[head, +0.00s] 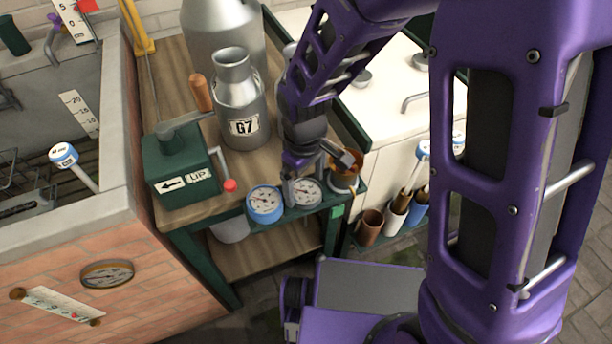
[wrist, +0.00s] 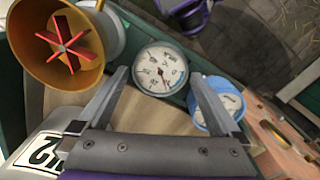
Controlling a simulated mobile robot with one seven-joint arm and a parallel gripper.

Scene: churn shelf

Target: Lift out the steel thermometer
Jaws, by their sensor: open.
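The steel thermometer (head: 305,194) has a round white dial and a grey rim. It stands at the front edge of the wooden bench, next to a blue-rimmed dial thermometer (head: 265,204). In the wrist view the steel thermometer (wrist: 160,70) shows between and just beyond the fingertips, and the blue one (wrist: 218,103) lies by the right finger. My gripper (wrist: 160,82) is open and empty, with a finger to either side of the steel dial. In the head view my gripper (head: 302,176) is low over the bench edge, partly hiding the area behind the dial. The thermometer's stem is hidden.
A copper-coloured cup (head: 343,178) stands close right of the steel thermometer; its red vanes show in the wrist view. A green crank box (head: 180,170) and a metal churn marked G7 (head: 240,110) stand behind and left. Several holders (head: 395,215) sit to the right.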

